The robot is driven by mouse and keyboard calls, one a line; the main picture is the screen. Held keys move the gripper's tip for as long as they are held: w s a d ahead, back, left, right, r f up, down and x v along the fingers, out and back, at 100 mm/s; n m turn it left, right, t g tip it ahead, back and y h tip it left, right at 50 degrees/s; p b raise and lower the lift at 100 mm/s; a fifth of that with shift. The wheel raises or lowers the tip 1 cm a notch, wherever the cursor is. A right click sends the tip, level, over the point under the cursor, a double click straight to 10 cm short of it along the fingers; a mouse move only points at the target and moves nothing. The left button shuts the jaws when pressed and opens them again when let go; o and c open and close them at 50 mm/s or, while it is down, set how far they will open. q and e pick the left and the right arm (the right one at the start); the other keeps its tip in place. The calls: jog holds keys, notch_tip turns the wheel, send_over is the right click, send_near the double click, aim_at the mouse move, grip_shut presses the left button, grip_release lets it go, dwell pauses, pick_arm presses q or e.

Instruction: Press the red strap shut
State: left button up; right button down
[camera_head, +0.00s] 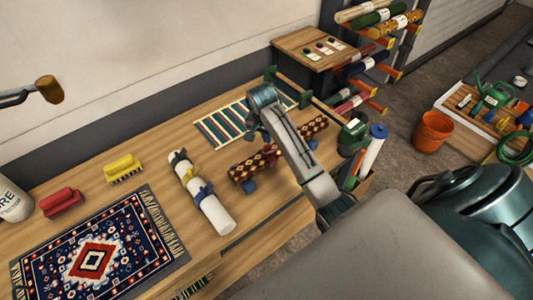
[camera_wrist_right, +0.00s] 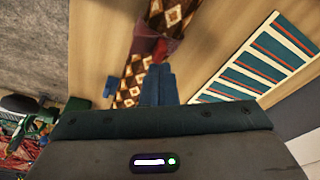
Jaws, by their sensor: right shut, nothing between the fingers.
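The red strap (camera_head: 270,149) is around the middle of a brown and cream diamond-patterned rolled rug (camera_head: 243,172) on the wooden table. In the right wrist view the strap (camera_wrist_right: 147,42) shows as a dark red band with a part sticking out to one side; I cannot tell if it is fastened. My right gripper (camera_wrist_right: 158,82) has its blue fingers shut and empty, over the roll close to the strap; contact is unclear. In the head view my right arm partly hides the roll and strap. My left gripper is not in view.
A white roll (camera_head: 215,213) with yellow and navy straps lies to the left. A striped rug (camera_head: 222,126) lies behind. Bare table surrounds the rolls.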

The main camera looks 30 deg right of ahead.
jog(key=shift+f, duration=0.8)
dwell(0.4)
jog(key=shift+r, duration=0.15)
jog(key=shift+r+p, duration=0.5)
jog(key=shift+r, duration=3.4)
